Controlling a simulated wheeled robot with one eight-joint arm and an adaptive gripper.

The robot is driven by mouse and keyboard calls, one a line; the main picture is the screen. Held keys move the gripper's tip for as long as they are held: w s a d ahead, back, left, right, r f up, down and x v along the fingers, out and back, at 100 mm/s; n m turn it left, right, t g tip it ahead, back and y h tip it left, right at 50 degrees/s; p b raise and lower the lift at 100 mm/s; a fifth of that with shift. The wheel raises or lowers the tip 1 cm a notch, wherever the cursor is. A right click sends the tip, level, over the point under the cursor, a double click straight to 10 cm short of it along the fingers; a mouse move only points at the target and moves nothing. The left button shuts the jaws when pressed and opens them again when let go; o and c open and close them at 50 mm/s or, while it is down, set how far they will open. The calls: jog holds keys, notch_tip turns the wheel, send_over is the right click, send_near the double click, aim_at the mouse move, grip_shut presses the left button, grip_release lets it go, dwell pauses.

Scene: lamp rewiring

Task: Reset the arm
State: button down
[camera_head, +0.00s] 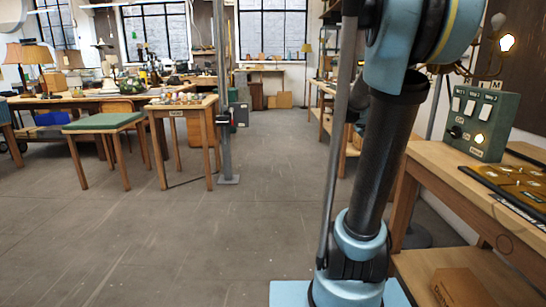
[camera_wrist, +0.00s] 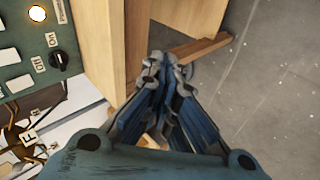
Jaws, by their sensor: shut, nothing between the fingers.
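My arm stands folded upright on the right side of the head view. My gripper is out of that view. In the wrist view my gripper (camera_wrist: 163,78) points past the wooden edge of a bench toward the floor. Its blue fingers meet at the tips, and nothing shows between them. It looks apart from the bench wood beside it, though the gap is hard to judge.
A green switch box (camera_head: 480,120) with a glowing lamp stands on the wooden bench (camera_head: 440,160) at right; the switch box (camera_wrist: 15,60) also shows in the wrist view. A cardboard box (camera_head: 462,288) sits on the lower shelf. The floor (camera_head: 240,230) at middle-left is clear. A green-topped stool (camera_head: 103,122) stands at left.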

jog(key=s+a+f+y, duration=0.4)
jog(key=s+a+f, duration=0.4)
jog(key=s+a, duration=0.2)
jog(key=s+a+f+y, duration=0.4)
jog(key=s+a+f, duration=0.5)
jog(key=s+a, duration=0.2)
jog(key=shift+a+n+y, duration=0.3)
jog(key=shift+a+y, duration=0.1)
jog(key=shift+a, duration=0.2)
jog(key=shift+f, duration=0.1)
